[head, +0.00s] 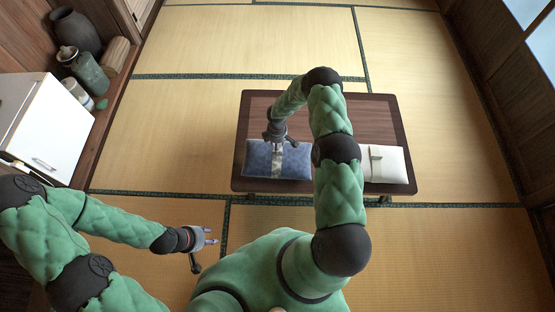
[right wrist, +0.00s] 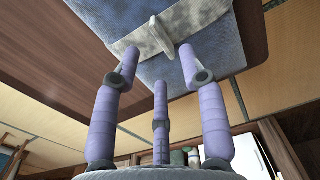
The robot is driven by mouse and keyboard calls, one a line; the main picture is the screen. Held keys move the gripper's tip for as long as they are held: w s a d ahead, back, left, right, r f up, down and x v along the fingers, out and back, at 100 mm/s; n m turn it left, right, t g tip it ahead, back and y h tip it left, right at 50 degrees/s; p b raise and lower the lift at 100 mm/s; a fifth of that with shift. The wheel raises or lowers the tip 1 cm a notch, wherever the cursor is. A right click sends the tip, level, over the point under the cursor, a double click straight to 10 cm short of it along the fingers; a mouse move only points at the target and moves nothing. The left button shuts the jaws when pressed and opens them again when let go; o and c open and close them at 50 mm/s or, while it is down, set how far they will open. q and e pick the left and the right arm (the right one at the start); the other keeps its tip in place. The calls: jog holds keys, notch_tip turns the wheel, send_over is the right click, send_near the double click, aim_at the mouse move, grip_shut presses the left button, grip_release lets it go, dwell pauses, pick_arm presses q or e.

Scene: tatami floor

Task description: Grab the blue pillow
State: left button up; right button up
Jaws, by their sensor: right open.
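The blue pillow (head: 255,160) lies on the left part of the low dark table (head: 325,110), with a pale mottled band (right wrist: 150,40) around its middle. My right gripper (head: 278,148) points down over the pillow's band. In the right wrist view its purple fingers (right wrist: 160,68) are spread apart. A narrow raised knot (right wrist: 180,50) of the band shows between the fingertips; whether they touch the pillow I cannot tell. My left gripper (head: 211,236) is open and empty, low at the left, away from the table.
A white pillow (head: 388,164) lies on the table's right part, partly behind my right arm. A white cabinet (head: 45,118), a dark vase (head: 75,32) and a green jar (head: 90,74) stand along the left wall. The tatami (head: 250,50) behind the table is clear.

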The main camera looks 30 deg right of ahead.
aim_at(278, 157)
notch_tip(278, 157, down, 5)
jog(key=shift+s+f+b, duration=0.1)
jog(key=shift+s+b, duration=0.05)
jog(key=shift+b, duration=1.1)
grip_shut()
jog(key=shift+r, duration=0.2)
